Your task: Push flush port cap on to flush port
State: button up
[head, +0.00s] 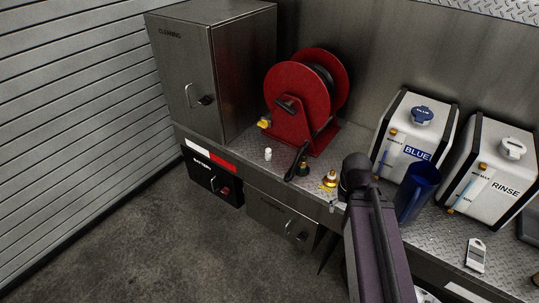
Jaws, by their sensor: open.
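A brass fitting with a yellow part at its base (329,180) stands at the bench's front edge, left of my arm. It looks like the flush port, but it is too small to be sure. Beside it to the left is a small dark piece with a brass-coloured base (303,169). A small white capped item (268,154) stands further left. I cannot tell which of these is the flush port cap. My arm rises at the lower right, with its dark joint close to the right of the brass fitting. My gripper does not show.
A red hose reel (298,95) stands behind, with a black handle-like piece (296,163) in front. A steel cabinet (212,75) is left. The BLUE tank (408,135), RINSE tank (492,170), blue jug (417,190) and white handheld device (476,255) are right. The floor at lower left is clear.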

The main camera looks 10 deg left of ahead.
dwell(0.4)
notch_tip(320, 180, down, 4)
jog(key=b, duration=0.3)
jog(key=shift+r, duration=0.25)
jog(key=shift+c, duration=0.2)
jog(key=c, duration=0.3)
jog(key=shift+s, duration=0.15)
